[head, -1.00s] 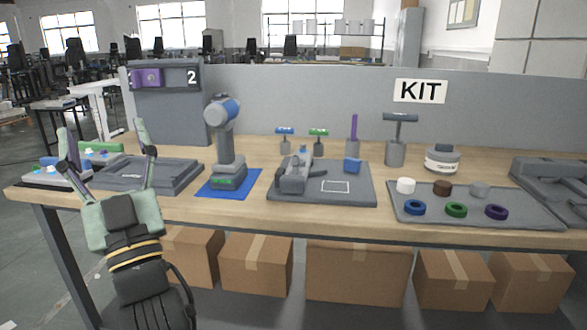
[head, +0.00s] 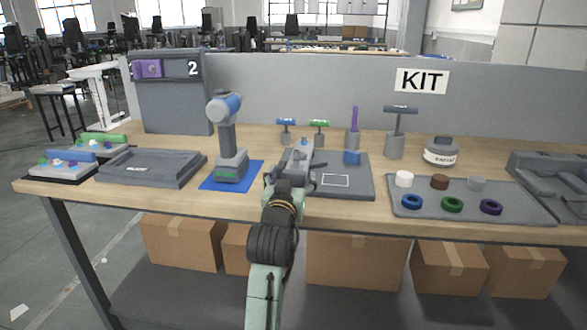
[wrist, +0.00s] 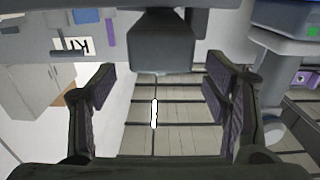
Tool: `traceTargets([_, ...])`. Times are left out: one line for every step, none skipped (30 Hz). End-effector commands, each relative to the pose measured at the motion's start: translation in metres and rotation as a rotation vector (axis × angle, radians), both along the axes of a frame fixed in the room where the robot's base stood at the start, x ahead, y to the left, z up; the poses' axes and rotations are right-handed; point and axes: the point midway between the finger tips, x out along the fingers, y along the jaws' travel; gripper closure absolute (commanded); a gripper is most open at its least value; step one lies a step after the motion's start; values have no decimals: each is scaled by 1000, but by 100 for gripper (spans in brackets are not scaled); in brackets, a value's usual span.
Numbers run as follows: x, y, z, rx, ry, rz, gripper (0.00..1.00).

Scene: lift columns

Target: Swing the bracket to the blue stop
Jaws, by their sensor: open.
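The grey bracket (head: 297,153) stands on the left part of a dark grey plate (head: 357,190). A dark grey block (wrist: 168,48), probably the bracket's end, shows between the finger lines. Whether the fingers touch it I cannot tell.
A drill (head: 228,130) stands on a blue mat (head: 212,180) close to the left. Upright T-handled tools (head: 318,132) and a purple bar (head: 354,122) stand behind. A tray (head: 470,213) with several rings and caps lies to the right.

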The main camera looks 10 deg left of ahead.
Motion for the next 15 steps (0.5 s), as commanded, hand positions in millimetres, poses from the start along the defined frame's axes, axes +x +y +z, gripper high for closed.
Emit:
traceTargets([8, 0, 2, 1, 2, 0, 30])
traceTargets([12, 0, 2, 1, 1, 0, 30])
traceTargets([17, 0, 2, 1, 0, 0, 30])
traceTargets([20, 0, 1, 1, 1, 1, 30])
traceTargets([23, 0, 1, 1, 1, 1, 30])
traceTargets([26, 0, 1, 1, 0, 1, 30])
traceTargets([27, 0, 1, 1, 0, 1, 30])
traceTargets([29, 0, 0, 1, 0, 1, 30])
traceTargets([30, 0, 0, 1, -1, 1, 30])
traceTargets([30, 0, 0, 1, -1, 1, 30])
traceTargets([30, 0, 0, 1, -1, 1, 30])
traceTargets([31, 0, 0, 1, -1, 1, 30])
traceTargets([31, 0, 0, 1, -1, 1, 30])
traceTargets([30, 0, 0, 1, -1, 1, 30])
traceTargets([30, 0, 0, 1, -1, 1, 30])
